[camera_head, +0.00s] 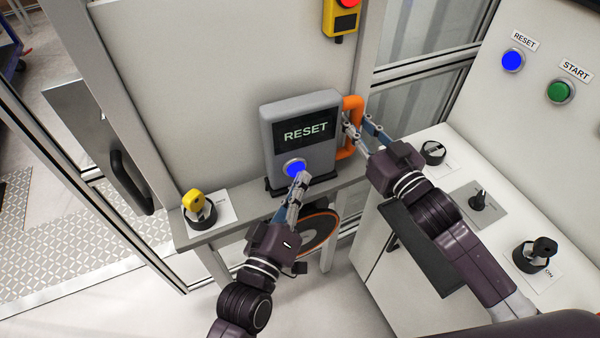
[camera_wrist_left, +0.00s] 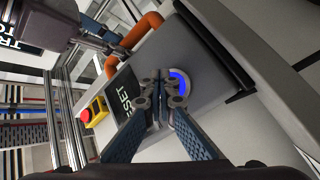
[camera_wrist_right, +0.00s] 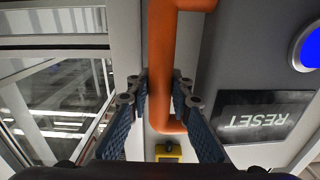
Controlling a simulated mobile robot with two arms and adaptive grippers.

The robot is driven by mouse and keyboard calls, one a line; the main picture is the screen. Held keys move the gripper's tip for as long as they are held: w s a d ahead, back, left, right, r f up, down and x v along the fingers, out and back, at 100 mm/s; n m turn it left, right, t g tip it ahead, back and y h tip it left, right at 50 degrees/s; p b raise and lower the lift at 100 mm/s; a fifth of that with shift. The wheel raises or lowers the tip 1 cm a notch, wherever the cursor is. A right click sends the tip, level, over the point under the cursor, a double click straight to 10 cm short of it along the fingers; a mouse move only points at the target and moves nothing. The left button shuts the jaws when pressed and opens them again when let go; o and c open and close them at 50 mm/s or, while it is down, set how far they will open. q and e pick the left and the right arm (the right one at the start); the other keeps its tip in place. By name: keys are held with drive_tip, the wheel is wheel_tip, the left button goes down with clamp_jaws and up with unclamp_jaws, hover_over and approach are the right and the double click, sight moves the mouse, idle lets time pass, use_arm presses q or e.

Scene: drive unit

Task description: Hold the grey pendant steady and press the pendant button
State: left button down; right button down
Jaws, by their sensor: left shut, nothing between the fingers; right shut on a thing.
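The grey pendant (camera_head: 321,158) stands upright on a narrow ledge, with a dark RESET screen (camera_head: 306,131) and a blue button (camera_head: 293,167) below it. An orange handle (camera_head: 354,104) is on its right side. My left gripper (camera_head: 301,178) is shut and empty, its tips at the lower edge of the blue button. In the left wrist view the tips (camera_wrist_left: 162,90) overlap the button (camera_wrist_left: 180,82); contact cannot be told. My right gripper (camera_head: 357,127) is shut on the orange handle, which runs between its fingers in the right wrist view (camera_wrist_right: 160,70).
A yellow key switch (camera_head: 193,202) sits at the ledge's left end. A red-and-yellow emergency stop (camera_head: 342,15) is above. At right, a panel has blue RESET (camera_head: 513,60) and green START (camera_head: 561,91) buttons and a console with black switches (camera_head: 480,200). An orange-rimmed disc (camera_head: 319,229) hangs below the ledge.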

drive_tip(key=shift+a, duration=0.1)
idle(0.3)
use_arm(q)
drive_tip(key=shift+s+d, duration=0.2)
drive_tip(key=shift+s, duration=0.35)
drive_tip(key=shift+s+d, duration=0.15)
drive_tip(key=shift+s, duration=0.35)
drive_tip(key=shift+s, duration=0.1)
drive_tip(key=s, duration=0.1)
drive_tip(key=s+d, duration=0.1)
drive_tip(key=s, duration=0.2)
drive_tip(key=shift+s+d, duration=0.25)
drive_tip(key=shift+d, duration=0.05)
use_arm(e)
drive_tip(key=shift+r, duration=0.1)
idle(0.9)
drive_tip(key=c, duration=1.7)
unclamp_jaws()
drive_tip(key=shift+s, duration=0.1)
